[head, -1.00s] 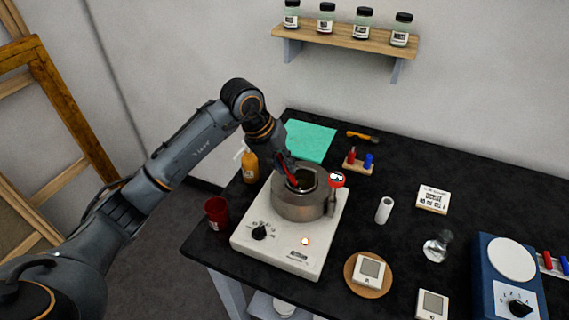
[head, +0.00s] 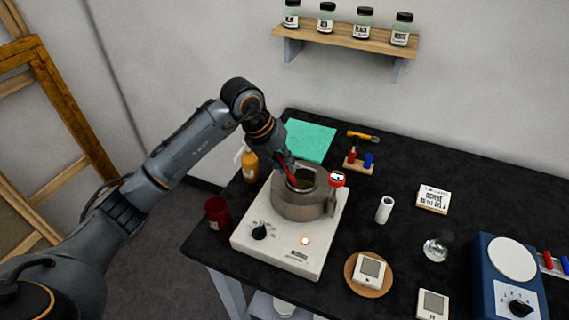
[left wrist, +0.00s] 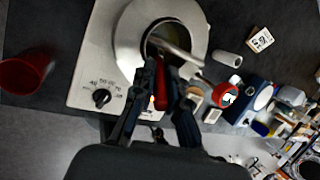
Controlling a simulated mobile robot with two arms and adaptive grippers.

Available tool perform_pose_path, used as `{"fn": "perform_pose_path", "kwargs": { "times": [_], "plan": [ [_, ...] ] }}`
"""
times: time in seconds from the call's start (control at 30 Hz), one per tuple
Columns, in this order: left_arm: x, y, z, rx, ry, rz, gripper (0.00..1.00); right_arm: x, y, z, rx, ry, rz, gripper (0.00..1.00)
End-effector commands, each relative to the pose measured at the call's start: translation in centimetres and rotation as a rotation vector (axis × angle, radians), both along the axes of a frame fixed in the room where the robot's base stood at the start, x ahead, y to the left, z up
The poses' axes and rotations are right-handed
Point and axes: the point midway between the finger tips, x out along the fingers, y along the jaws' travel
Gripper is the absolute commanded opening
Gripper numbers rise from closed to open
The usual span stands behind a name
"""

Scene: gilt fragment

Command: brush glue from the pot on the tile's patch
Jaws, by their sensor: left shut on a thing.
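The pot (head: 298,208), a round grey metal vessel, stands on a white hot plate (head: 262,226); the pot also shows in the left wrist view (left wrist: 130,40). My left gripper (head: 286,168) is at the pot's mouth, shut on a red-handled tool, seemingly the brush (left wrist: 160,88). Its lower end is hidden, so I cannot tell whether it touches glue. A white square tile (head: 369,268) with a greyish face lies on a round wooden board (head: 355,284). A similar tile (head: 433,305) lies to its right. My right gripper is not in view.
A dial with a red rim (head: 337,180) stands at the pot's right side. A red cup (head: 218,212) and an amber bottle (head: 250,166) are left. A white cylinder (head: 384,209), a glass vessel (head: 435,250) and a blue device (head: 510,280) stand right. Bare black tabletop lies between them.

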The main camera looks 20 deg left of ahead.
Motion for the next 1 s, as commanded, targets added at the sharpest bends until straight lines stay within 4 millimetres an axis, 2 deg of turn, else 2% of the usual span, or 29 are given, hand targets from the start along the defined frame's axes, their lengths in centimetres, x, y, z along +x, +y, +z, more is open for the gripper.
{"fn": "perform_pose_path", "kwargs": {
  "times": [0.27, 1.0],
  "plan": [
    [-0.1, 0.0, 0.2, 0.001, 0.005, -0.001, 0.0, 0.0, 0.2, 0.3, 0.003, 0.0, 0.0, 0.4],
    [0.0, 0.0, 6.2, 0.001, 0.001, 0.0, 0.0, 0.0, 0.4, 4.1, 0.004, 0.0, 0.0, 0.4]
  ]
}}
